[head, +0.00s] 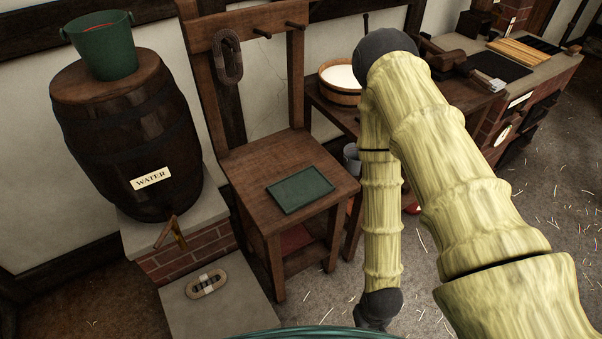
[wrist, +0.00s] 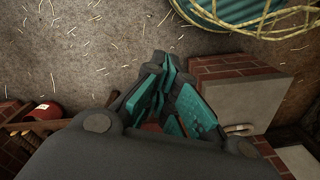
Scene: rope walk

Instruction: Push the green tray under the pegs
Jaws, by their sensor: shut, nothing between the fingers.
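The green tray (head: 300,189) lies flat on the wooden seat of a high-backed stand (head: 250,156), towards its front right part. The pegs (head: 262,33) stick out of the crossbar at the top of the stand's back, above and behind the tray. A rope coil (head: 228,60) hangs at the left end of that row. My gripper (wrist: 168,72) is shut and empty, with teal-padded fingers. In the head view it hangs low, to the right of and in front of the stand, apart from the tray. I cannot make out the tray in the wrist view.
A water barrel (head: 128,140) with a green bucket (head: 104,48) stands left on a brick plinth. A slab with a small rope coil (head: 207,283) lies in front. Right of the stand, a bench (head: 325,103) bears a wooden tub (head: 338,88). The seat left of the tray is bare.

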